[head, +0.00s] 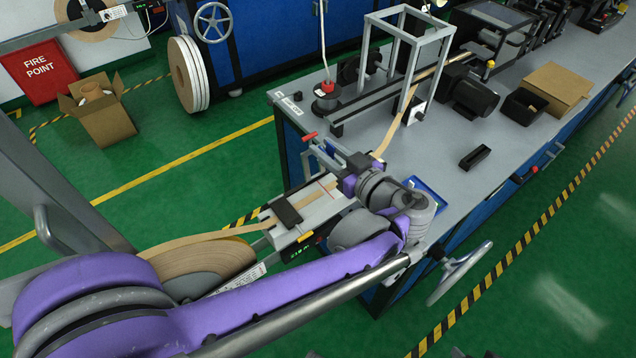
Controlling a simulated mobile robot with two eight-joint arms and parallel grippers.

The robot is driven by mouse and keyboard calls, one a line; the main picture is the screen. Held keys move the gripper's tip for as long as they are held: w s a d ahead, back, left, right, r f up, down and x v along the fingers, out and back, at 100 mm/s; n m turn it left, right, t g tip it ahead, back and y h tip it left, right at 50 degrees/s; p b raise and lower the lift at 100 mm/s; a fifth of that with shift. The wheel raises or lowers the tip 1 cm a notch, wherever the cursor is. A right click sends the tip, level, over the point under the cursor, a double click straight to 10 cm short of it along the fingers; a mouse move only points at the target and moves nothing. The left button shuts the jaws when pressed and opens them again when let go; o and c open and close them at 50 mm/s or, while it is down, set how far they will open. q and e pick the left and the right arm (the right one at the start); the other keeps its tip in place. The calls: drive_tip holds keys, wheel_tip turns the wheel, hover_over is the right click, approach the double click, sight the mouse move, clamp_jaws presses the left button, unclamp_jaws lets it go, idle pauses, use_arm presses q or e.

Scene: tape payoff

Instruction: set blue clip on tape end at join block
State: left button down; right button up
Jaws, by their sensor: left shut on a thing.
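The join block (323,207) is a pale block at the near left end of the bench, with a dark clamp (286,209) across it. Tan tape (205,237) runs from a reel (215,258) to the block. Another stretch of tape (391,133) comes down from the grey frame to near my gripper. My left gripper (328,158) is beyond the block, pointing up and left. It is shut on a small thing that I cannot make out. I cannot pick out the blue clip. My right gripper is not in view.
A blue tray (430,194) lies on the bench, partly behind my wrist. A grey upright frame (408,60), a black motor (474,96) and a small black holder (475,157) stand farther back. A handwheel (460,272) sticks out at the front. The bench middle is mostly clear.

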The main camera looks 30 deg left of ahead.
use_arm(q)
drive_tip(key=b, duration=0.1)
hover_over(325, 189)
wheel_tip(325, 189, down, 5)
drive_tip(key=shift+s+d+f, duration=0.1)
drive_tip(key=shift+f, duration=0.1)
drive_tip(key=shift+f+b, duration=0.5)
drive_tip(key=shift+f, duration=1.6)
drive_tip(key=shift+f, duration=0.2)
drive_tip(key=c, duration=0.6)
unclamp_jaws()
drive_tip(key=shift+r, duration=0.15)
drive_tip(key=shift+d+r, duration=0.1)
drive_tip(key=shift+d, duration=0.05)
drive_tip(key=v, duration=1.1)
drive_tip(key=shift+s+d, duration=0.1)
drive_tip(key=shift+d, duration=0.2)
